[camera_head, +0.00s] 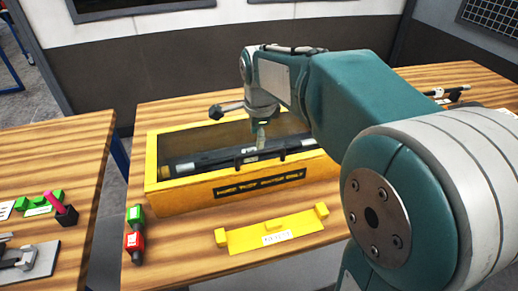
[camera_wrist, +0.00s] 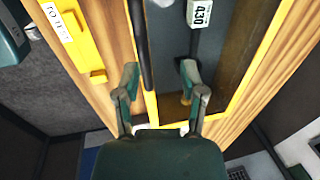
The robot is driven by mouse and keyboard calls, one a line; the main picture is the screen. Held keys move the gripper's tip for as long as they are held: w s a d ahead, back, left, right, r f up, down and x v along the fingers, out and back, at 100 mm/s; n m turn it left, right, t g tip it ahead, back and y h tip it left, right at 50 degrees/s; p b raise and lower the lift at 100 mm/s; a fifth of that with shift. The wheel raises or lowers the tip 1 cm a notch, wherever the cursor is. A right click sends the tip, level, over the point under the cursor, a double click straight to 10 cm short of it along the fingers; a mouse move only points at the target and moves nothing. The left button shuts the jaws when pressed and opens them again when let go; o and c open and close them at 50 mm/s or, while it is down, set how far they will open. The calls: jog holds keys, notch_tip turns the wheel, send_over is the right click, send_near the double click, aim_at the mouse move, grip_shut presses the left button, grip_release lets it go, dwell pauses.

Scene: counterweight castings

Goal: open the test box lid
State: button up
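The yellow test box (camera_head: 165,195) stands on the wooden table, with a dark label on its front. Its top looks covered by a dark, see-through lid (camera_head: 205,137) that appears closed, though the clear panel is hard to make out. A black bar handle (camera_head: 262,157) sits near the front edge; in the wrist view it looks like the dark bar (camera_wrist: 140,45). A long dark cylinder (camera_head: 205,161) shows inside. My gripper (camera_head: 261,137) is above the box, pointing down. In the wrist view my gripper (camera_wrist: 161,84) is open, with the bar between its fingers, nearer the left one.
A yellow tray (camera_head: 275,233) with a white label lies in front of the box. Green (camera_head: 135,214) and red (camera_head: 134,241) blocks sit at the table's left edge. Another table with small parts is to the left, across a gap. My arm hides the right side.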

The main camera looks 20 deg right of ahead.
aim_at(259, 152)
jog(key=shift+s+f, duration=0.3)
jog(key=shift+f, duration=0.6)
jog(key=shift+s+f, duration=0.3)
jog(key=shift+f, duration=0.55)
